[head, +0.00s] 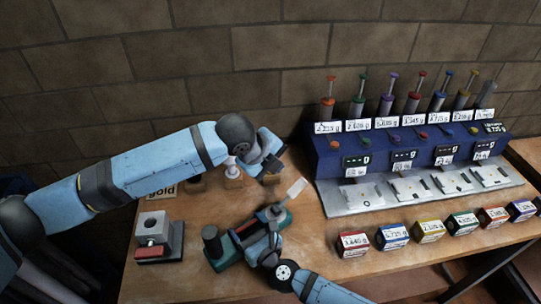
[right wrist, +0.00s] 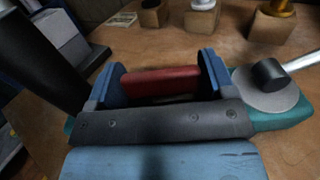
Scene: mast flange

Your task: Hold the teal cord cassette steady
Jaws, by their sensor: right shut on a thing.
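The teal cord cassette (head: 225,256) lies on the wooden table, with a dark cylinder at its left end and a crank with a pale handle at its right. It also shows in the right wrist view (right wrist: 285,117). My right gripper (right wrist: 160,82) is shut on the cassette's red middle part, one blue finger on each side. In the head view my right gripper (head: 256,234) covers the cassette's middle. My left gripper (head: 272,165) is above the table behind the cassette, by small wooden blocks; its fingertips are too unclear to tell open or shut.
A grey block on a red-fronted base (head: 157,238) stands at the left. Wooden blocks with knobs (right wrist: 202,18) stand behind the cassette. A blue rack (head: 330,160) with several plungers and scales stands at the right. Several coloured labelled boxes (head: 392,237) line the front edge.

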